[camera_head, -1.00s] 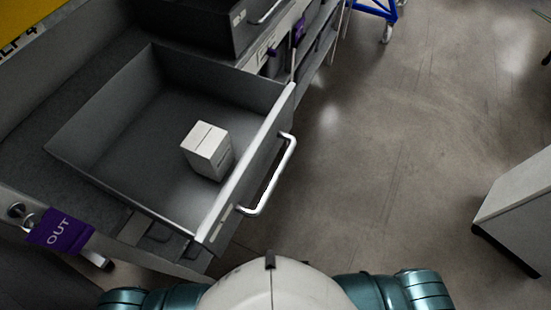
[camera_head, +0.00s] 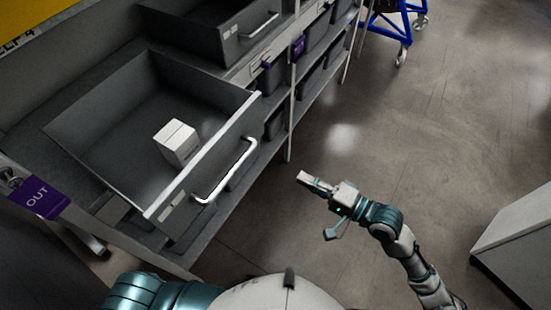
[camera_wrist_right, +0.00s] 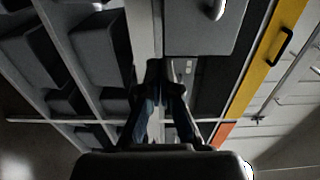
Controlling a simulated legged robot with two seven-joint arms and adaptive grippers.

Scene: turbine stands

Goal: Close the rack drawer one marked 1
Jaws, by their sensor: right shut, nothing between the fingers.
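A grey drawer (camera_head: 226,137) with a light front edge and a silver bar handle (camera_head: 228,172) is pulled out of the rack in the head view. A white box (camera_head: 176,143) sits inside it. A small label (camera_head: 172,207) is on its front, but I cannot read its mark. My right gripper (camera_head: 304,178) is shut and empty, out over the floor to the right of the drawer handle and apart from it. Its closed fingers (camera_wrist_right: 158,75) also show in the right wrist view, pointing toward the rack. My left gripper is not in view.
Another grey drawer (camera_head: 215,40) with a handle stands farther back along the rack. Dark bins fill the lower shelves. A blue wheeled frame (camera_head: 400,25) is at the back and a light cabinet (camera_head: 520,240) at the right. Open floor lies between.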

